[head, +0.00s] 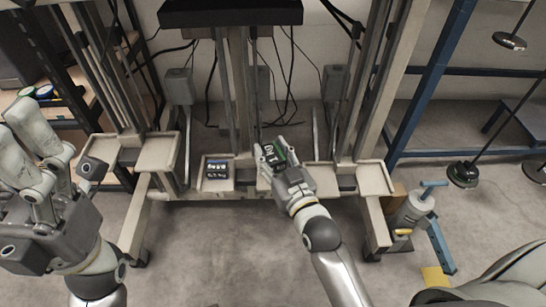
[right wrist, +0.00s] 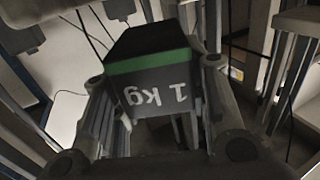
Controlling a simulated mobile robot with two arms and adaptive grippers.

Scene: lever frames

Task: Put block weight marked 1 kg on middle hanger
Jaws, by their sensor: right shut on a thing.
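My right gripper (head: 275,162) is shut on a dark block weight (head: 269,153) with a green band. It holds the block above the tray row at the middle of the frame. In the right wrist view the block weight (right wrist: 160,85) sits between the two fingers, and its "1 kg" marking reads upside down. Three hangers with dark discs hang on thin rods at the right: one higher up (head: 509,41), one lower (head: 463,174) and one at the picture's edge (head: 537,172). The block is well left of them. My left gripper (head: 62,160) is open and empty at the left.
A dark block with a blue band (head: 217,170) lies in a pale tray (head: 206,186) left of my right gripper. More trays (head: 373,179) and steel uprights line the frame. A blue post (head: 430,80) and a grey cylinder (head: 411,212) stand between the frame and the hangers.

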